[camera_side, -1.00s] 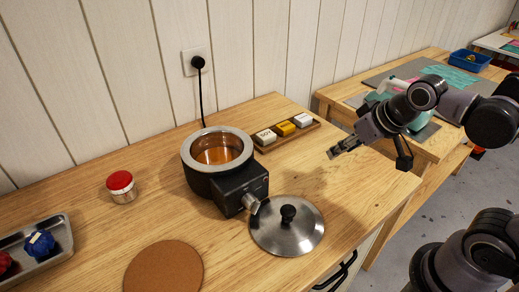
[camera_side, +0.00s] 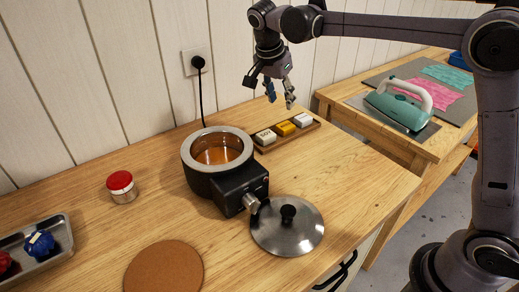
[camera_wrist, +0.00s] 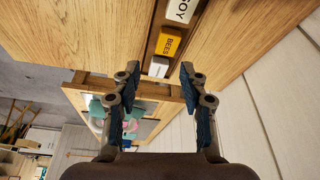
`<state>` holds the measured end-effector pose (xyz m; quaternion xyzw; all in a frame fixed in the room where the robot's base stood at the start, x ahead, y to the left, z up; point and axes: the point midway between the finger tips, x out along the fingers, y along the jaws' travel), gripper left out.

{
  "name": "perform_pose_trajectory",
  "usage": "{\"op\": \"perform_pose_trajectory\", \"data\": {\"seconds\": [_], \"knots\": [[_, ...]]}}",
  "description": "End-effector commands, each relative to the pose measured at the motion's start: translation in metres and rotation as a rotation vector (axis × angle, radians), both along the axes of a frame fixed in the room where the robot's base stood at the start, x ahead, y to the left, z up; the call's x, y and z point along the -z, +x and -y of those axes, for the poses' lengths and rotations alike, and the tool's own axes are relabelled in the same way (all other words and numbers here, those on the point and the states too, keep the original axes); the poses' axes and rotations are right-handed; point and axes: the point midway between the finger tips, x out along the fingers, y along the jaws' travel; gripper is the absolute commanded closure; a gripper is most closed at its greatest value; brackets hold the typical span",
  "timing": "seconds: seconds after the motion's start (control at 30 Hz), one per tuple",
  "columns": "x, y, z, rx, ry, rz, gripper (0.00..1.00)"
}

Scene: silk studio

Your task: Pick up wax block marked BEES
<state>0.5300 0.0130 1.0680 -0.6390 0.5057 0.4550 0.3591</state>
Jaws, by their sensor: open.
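The wax block marked BEES is the yellow block (camera_wrist: 171,43) in the wrist view, lettered in black. In the side view the yellow block (camera_side: 285,128) is the middle one of three in a wooden tray (camera_side: 267,148). A cream block (camera_side: 265,137) and a white block (camera_side: 302,119) flank it. In the wrist view the cream block (camera_wrist: 181,10) shows lettering ending in OY, and the white block (camera_wrist: 158,67) lies at the other end. My gripper (camera_side: 280,104) is open and empty, pointing down above the tray. In the wrist view its fingers (camera_wrist: 160,72) are spread apart.
A melting pot (camera_side: 232,170) with amber liquid stands left of the tray, its lid (camera_side: 287,226) on the table in front. A wall plug and cord (camera_side: 199,64) are behind. A red-capped jar (camera_side: 122,187) stands left. The table's right front is clear.

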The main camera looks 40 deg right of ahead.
Motion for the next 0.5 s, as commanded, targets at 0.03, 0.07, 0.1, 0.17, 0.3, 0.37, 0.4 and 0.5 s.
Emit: {"op": "perform_pose_trajectory", "data": {"seconds": [0.03, 0.07, 0.1, 0.17, 0.3, 0.37, 0.4, 0.5], "knots": [[0.004, 0.01, -0.003, 0.049, -0.012, 0.0, 0.57], [0.007, 0.013, -0.004, 0.08, -0.02, 0.0, 0.57], [0.009, 0.018, -0.005, 0.116, -0.028, 0.0, 0.57], [0.013, 0.023, -0.006, 0.162, -0.04, 0.002, 0.57], [0.018, 0.029, -0.008, 0.224, -0.056, 0.006, 0.57], [0.021, 0.03, -0.007, 0.233, -0.058, 0.007, 0.57], [0.025, 0.03, -0.006, 0.236, -0.059, 0.007, 0.57], [0.037, 0.03, 0.0, 0.238, -0.059, 0.008, 0.57]]}}
